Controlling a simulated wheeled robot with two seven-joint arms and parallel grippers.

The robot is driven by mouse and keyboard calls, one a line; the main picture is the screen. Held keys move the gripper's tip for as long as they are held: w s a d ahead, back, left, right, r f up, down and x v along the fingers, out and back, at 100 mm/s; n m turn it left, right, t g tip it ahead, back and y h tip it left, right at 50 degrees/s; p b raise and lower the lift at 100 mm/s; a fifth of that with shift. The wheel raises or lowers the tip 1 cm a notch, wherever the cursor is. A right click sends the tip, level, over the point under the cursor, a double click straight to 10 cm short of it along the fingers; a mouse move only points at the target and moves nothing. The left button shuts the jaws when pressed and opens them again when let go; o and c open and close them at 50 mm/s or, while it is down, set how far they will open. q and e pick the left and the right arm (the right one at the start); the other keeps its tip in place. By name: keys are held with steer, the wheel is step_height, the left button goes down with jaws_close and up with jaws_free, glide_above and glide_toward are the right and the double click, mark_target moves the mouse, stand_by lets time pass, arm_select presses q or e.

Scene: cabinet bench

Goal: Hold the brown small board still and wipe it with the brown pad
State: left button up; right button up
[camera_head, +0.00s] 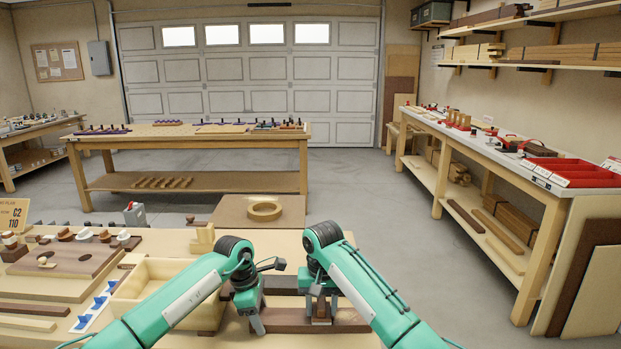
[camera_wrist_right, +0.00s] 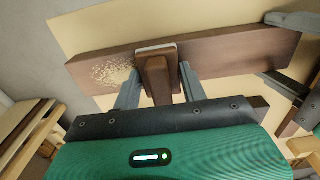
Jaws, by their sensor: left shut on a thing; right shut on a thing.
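The brown small board (camera_head: 287,320) lies flat on the bench in front of me and crosses the right wrist view as a long dark plank (camera_wrist_right: 225,52). My left gripper (camera_head: 256,321) is shut on the board's left end in the head view; its fingers show at the right edge of the wrist view. My right gripper (camera_head: 320,307) is shut on the brown pad (camera_wrist_right: 157,78), a wooden grip with a pale base. The pad is over the middle of the board and looks in contact with it. Pale dust (camera_wrist_right: 112,72) lies on the board beside the pad.
An open wooden tray (camera_head: 150,285) stands left of my left gripper. A board with knobs (camera_head: 75,255) is further left. A wooden ring (camera_head: 265,210) lies on a brown panel behind. A grey floor gap separates the bench from the right-hand workbench (camera_head: 490,150).

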mark_target(350, 316)
steer(key=shift+d+r, duration=0.1)
steer(key=shift+d, duration=2.2)
steer(key=shift+d, duration=1.55)
steer(key=shift+d, duration=1.3)
steer(key=shift+a+f, duration=0.2)
steer(key=shift+a, duration=1.4)
steer(key=shift+a+r, duration=0.2)
steer(key=shift+a, duration=2.7)
